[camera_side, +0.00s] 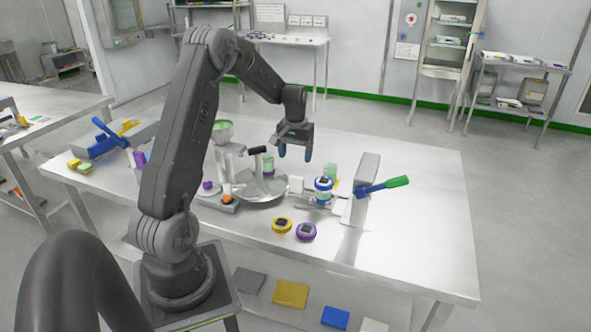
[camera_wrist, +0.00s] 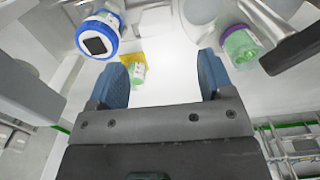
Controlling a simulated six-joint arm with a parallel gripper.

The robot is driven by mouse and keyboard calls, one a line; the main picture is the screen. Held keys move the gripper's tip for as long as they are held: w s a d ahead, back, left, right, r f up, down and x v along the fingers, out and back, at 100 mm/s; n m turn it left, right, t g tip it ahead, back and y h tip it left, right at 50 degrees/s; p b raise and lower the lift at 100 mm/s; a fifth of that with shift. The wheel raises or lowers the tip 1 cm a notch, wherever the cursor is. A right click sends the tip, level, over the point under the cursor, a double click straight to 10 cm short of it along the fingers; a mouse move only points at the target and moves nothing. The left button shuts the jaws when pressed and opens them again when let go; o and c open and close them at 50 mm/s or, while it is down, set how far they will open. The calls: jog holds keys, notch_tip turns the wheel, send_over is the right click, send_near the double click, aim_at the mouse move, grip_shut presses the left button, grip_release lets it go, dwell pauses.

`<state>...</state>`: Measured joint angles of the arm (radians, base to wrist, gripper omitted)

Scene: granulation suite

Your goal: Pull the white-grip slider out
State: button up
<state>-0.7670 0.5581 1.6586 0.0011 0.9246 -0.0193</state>
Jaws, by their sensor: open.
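The white grip (camera_side: 296,186) of the slider is a small pale block in the side view, just left of a blue-and-white round container (camera_side: 323,188). In the wrist view a pale block (camera_wrist: 152,22) beside the blue-and-white container (camera_wrist: 100,36) appears to be the same grip. My gripper (camera_side: 295,153) hangs above the table near the grip, fingers pointing down, apart from it. In the wrist view its two blue fingers (camera_wrist: 163,75) are spread with nothing between them. How far the slider is in cannot be told.
A grey upright block (camera_side: 363,172) with a blue-and-green lever (camera_side: 384,186) stands right of the container. A round metal pan (camera_side: 263,190) is at the left. Yellow (camera_side: 281,225) and purple (camera_side: 306,231) round pieces lie in front. The table's right side is clear.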

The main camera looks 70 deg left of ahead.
jog(key=shift+r, duration=1.4)
jog(key=s+d+r+m+t+y, duration=0.1)
jog(key=d+r+m, duration=0.1)
jog(key=d+r, duration=0.55)
jog(key=s+d+r+m+t, duration=0.15)
jog(key=d+r, duration=0.25)
jog(key=d, duration=0.7)
jog(key=s+d+m+t, duration=0.1)
jog(key=s+d+m, duration=0.1)
jog(key=s+d, duration=0.5)
jog(key=s+d+r+m+t+h, duration=0.1)
jog(key=s+d+m+t, duration=0.1)
jog(key=s+d, duration=0.5)
jog(key=shift+d+r+m, duration=0.25)
jog(key=shift+d+m, duration=0.35)
jog(key=shift+m, duration=0.15)
